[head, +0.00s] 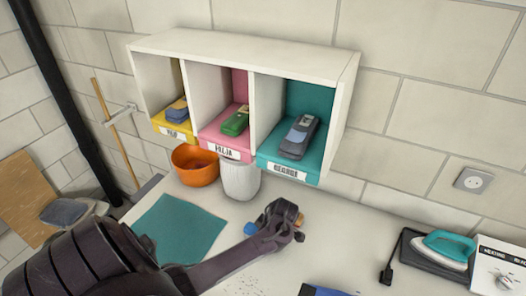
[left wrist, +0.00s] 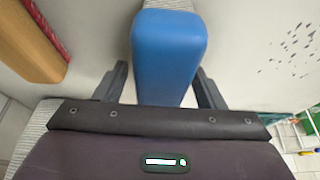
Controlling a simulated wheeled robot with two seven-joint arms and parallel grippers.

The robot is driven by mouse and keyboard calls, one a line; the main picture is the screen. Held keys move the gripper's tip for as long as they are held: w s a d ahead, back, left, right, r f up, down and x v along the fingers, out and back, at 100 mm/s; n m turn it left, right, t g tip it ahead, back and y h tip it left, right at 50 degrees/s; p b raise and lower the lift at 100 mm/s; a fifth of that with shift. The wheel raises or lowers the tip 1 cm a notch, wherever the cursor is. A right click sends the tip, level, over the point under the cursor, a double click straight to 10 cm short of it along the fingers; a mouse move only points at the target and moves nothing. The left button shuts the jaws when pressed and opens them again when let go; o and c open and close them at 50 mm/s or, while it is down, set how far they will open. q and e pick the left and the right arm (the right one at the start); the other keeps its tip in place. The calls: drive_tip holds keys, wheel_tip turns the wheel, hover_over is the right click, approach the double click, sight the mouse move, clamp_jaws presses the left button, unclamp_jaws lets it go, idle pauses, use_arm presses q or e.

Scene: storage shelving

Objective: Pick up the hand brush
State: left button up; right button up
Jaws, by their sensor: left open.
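My left gripper (head: 284,216) is low over the white worktop. In the left wrist view its fingers (left wrist: 160,85) are apart, one on each side of a smooth blue, rounded part (left wrist: 168,45) with a pale ribbed or bristly part at its far end. This blue part looks like a piece of the hand brush, but I cannot be sure. In the head view a blue end (head: 250,229) shows left of the gripper and the hand hides the rest. An orange-brown piece (left wrist: 28,38) with a red bristly edge lies to the left in the wrist view. My right gripper is out of view.
A white cubby shelf (head: 349,80) hangs on the wall. An orange bowl (head: 194,172), a white ribbed bin (head: 240,180) and a teal mat (head: 178,231) are nearby. A teal iron (head: 446,246) is at right. Dark specks mark the worktop. A blue object (head: 322,291) shows at the bottom edge.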

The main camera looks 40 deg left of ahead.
use_arm(q)
drive_tip(key=shift+f, duration=0.2)
idle(0.4)
drive_tip(key=c, duration=1.1)
